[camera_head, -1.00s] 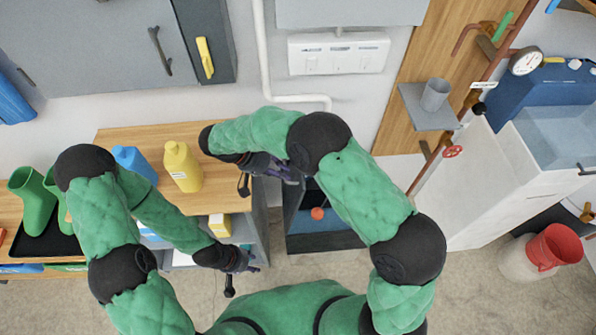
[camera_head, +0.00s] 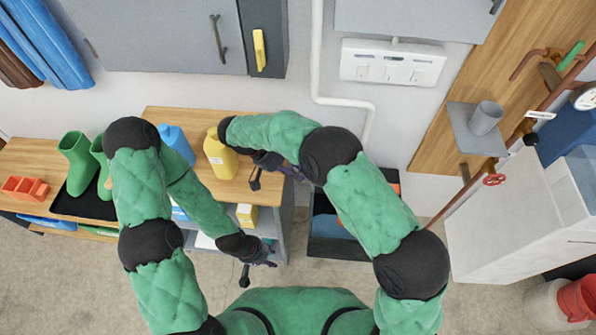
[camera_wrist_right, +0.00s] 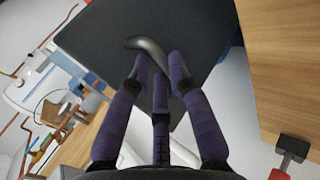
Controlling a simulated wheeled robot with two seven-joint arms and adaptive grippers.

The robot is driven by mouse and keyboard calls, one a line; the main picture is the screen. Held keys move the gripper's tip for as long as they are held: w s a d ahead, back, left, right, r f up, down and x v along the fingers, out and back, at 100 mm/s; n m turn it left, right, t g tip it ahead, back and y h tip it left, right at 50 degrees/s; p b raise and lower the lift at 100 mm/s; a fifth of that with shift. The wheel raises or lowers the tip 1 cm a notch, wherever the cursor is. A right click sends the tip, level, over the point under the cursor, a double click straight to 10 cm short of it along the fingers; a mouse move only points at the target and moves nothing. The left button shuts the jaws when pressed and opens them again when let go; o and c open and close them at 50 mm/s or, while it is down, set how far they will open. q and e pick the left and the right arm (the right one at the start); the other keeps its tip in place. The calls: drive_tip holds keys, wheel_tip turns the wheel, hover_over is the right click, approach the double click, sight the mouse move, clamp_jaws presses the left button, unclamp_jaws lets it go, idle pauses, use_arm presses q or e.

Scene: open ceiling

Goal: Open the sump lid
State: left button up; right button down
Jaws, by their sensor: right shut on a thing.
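The sump lid (camera_wrist_right: 205,35) is a dark grey flat panel that fills the upper middle of the right wrist view, tilted. Its curved grey handle (camera_wrist_right: 147,48) lies at the fingertips of my right gripper (camera_wrist_right: 158,82), which is shut on it. In the head view my right gripper (camera_head: 281,168) is beside the bench's right end, above the dark sump box (camera_head: 338,247); the lid is largely hidden there by my right arm. The box shows a blue inside (camera_head: 330,227). My left gripper (camera_head: 260,262) hangs low in front of the bench; its fingers are too small to read.
The wooden bench (camera_head: 165,115) holds a yellow jug (camera_head: 220,158), a blue bottle (camera_head: 176,140) and green boots (camera_head: 78,163) on a black tray (camera_head: 85,205). A white cabinet (camera_head: 500,220) stands right. Open floor (camera_head: 100,280) lies in front.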

drive_tip(key=shift+s+a+f, duration=0.4)
drive_tip(key=shift+a+f, duration=0.2)
drive_tip(key=shift+f, duration=0.25)
drive_tip(key=c, duration=1.2)
unclamp_jaws()
drive_tip(key=shift+w, duration=0.1)
drive_tip(key=shift+o, duration=0.3)
drive_tip(key=shift+w+a+f, duration=0.1)
drive_tip(key=shift+w+f, duration=0.05)
drive_tip(key=w+d+r+v, duration=0.1)
drive_tip(key=v, duration=1.1)
drive_tip(key=shift+r, duration=0.4)
drive_tip(key=shift+d, duration=0.1)
